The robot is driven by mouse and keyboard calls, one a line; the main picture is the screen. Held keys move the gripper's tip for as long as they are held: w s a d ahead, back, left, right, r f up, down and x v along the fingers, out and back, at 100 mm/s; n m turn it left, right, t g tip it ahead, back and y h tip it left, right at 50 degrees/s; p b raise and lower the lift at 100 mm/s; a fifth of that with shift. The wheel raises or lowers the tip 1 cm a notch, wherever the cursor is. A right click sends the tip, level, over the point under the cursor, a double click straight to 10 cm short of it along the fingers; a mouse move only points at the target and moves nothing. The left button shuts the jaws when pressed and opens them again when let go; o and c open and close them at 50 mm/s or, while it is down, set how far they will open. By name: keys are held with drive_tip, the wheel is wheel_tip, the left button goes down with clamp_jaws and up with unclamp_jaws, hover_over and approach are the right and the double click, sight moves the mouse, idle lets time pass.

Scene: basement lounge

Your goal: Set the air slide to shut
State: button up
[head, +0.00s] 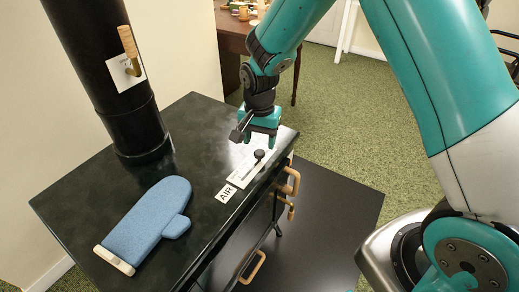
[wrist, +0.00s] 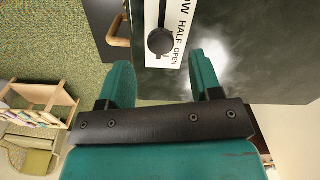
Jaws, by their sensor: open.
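The air slide is a white plate (head: 241,176) with a round black knob (head: 259,154) on the dark stove top, near its right edge. A white label reading AIR (head: 226,194) lies at the plate's near end. In the wrist view the knob (wrist: 160,41) stands beside the printed words HALF and OPEN on the plate (wrist: 178,61); the far part of the scale is cut off by the frame. My gripper (head: 262,136) is above the plate's far end. Its fingers (wrist: 162,72) are apart and empty, with the knob ahead of the gap between them, not gripped.
A blue oven mitt (head: 150,222) lies on the stove top (head: 190,130). A black flue pipe (head: 120,85) with a wooden-handled fitting (head: 128,42) rises at the back left. Wooden handles (head: 292,181) stick out from the stove's right side, above a black floor plate (head: 325,222).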

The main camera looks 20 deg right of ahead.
sight(260, 152)
drive_tip(key=shift+f, duration=1.9)
